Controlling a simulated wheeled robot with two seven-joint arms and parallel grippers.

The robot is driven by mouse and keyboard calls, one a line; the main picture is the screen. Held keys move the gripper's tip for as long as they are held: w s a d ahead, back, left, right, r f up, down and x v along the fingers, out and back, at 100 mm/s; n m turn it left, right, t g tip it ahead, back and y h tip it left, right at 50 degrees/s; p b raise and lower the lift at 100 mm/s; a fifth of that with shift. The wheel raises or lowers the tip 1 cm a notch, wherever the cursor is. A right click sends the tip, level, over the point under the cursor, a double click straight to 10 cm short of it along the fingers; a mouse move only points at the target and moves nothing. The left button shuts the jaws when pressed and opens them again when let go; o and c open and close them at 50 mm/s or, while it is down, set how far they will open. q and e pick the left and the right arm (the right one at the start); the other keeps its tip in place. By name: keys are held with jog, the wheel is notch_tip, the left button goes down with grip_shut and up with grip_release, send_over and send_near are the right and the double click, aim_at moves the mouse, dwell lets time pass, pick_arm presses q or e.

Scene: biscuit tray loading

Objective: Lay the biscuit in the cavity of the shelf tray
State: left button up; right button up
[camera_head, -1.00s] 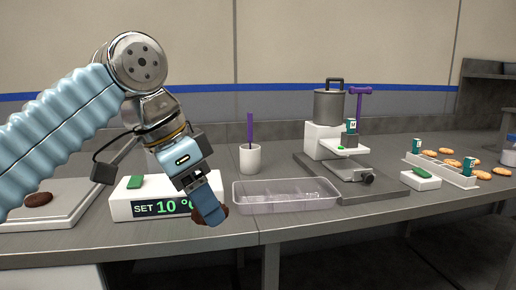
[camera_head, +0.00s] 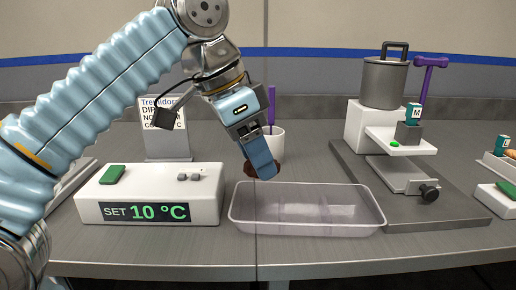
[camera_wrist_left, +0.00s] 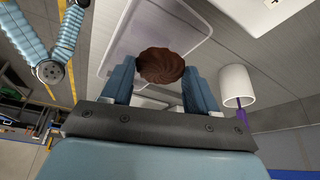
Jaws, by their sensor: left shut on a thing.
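My left gripper (camera_head: 262,172) is shut on a round dark brown biscuit (camera_wrist_left: 161,66). In the left wrist view the biscuit sits between the two blue fingers. In the head view only a small part of the biscuit shows behind the fingers. The clear shelf tray (camera_head: 307,233) stands on the bench, with faint cavities in its floor. The gripper is above the tray's back left corner, and the biscuit looks apart from the tray. The tray also shows in the left wrist view (camera_wrist_left: 190,22). My right gripper is not in view.
A white box (camera_head: 150,180) reading SET 10 °C stands left of the tray. A white cup (camera_head: 273,143) with a purple handle is behind it. A press-like device (camera_head: 400,150) with a pot stands on a grey plate at right.

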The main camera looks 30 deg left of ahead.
aim_at(263, 215)
pick_arm(q)
jog(key=shift+f, duration=1.2)
notch_tip(263, 215, down, 3)
jog(key=b, duration=0.3)
jog(key=shift+r, duration=0.15)
notch_tip(263, 215, down, 2)
jog(key=shift+b, duration=0.85)
jog(key=shift+f+b, duration=0.5)
jog(key=shift+f, duration=0.2)
jog(key=shift+f, duration=0.25)
jog(key=o, duration=0.4)
jog(key=shift+c, duration=0.2)
